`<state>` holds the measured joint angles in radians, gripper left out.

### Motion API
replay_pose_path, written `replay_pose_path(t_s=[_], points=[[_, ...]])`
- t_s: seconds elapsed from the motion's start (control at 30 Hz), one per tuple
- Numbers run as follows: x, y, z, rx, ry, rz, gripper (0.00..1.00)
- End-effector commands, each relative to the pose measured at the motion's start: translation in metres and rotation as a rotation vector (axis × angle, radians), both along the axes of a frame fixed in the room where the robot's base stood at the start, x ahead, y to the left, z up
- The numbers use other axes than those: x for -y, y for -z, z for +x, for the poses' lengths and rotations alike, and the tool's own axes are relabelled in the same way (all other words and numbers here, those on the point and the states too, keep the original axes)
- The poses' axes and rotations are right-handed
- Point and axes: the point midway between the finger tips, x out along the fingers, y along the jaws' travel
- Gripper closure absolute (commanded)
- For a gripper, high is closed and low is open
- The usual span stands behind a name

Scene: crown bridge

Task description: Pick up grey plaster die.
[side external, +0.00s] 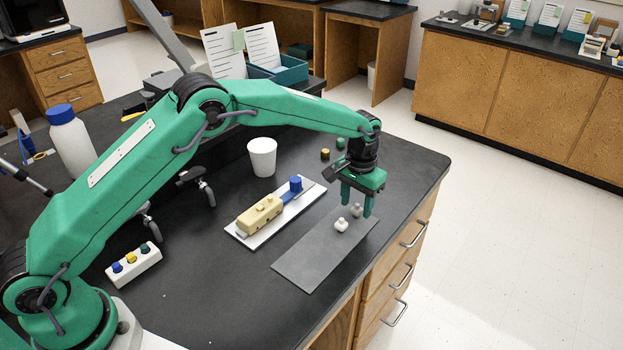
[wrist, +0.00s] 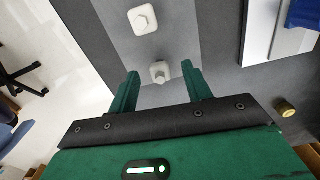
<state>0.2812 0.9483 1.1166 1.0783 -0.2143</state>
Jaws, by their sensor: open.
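A small grey plaster die (side external: 356,211) stands on the dark grey mat (side external: 305,262). In the wrist view the die (wrist: 160,73) shows between my two fingertips, with a gap on each side. My gripper (side external: 356,206) points down over it, open and empty; its fingers also show in the wrist view (wrist: 160,70). I cannot tell exactly how far down the fingers reach beside the die. A second, whiter die (side external: 341,225) stands close by on the mat, outside the fingers; it is near the top of the wrist view (wrist: 143,19).
A white plate (side external: 245,238) holds a cream block (side external: 260,213) and a blue post (side external: 295,185). A white cup (side external: 262,157) stands behind it. A small brass piece (side external: 325,154) and green pieces (side external: 340,143) lie behind my gripper. The bench edge is close on the right.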

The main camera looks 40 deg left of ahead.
Motion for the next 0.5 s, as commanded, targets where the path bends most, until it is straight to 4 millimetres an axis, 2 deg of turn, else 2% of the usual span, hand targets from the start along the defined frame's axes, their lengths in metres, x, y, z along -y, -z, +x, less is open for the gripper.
replay_pose_path(t_s=[0.2,0.5], points=[[0.0002,0.0147,-0.0002,0.0,0.0,0.0,0.51],[0.0003,0.0149,0.0,0.001,0.0,0.0,0.51]])
